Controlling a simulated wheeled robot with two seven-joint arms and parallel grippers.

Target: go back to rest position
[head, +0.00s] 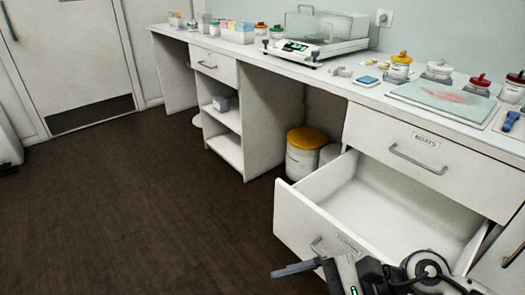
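My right gripper (296,269) is at the bottom of the head view, its arm coming in from the lower right. Its dark fingers point left, just below and in front of the open lower drawer's handle (317,245) in the picture. I cannot tell whether they touch the drawer front or whether they are open. Nothing is visibly held. The lower drawer (290,215) is pulled out, and the part of its inside that shows is empty. My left gripper is not in view.
A white counter (345,88) carries a balance (315,45), jars and a tray (445,98). The drawer labelled BOATS (420,150) is shut. A yellow-lidded tub (305,152) stands under the counter. The brown floor (130,200) at left is clear, up to a door (75,50).

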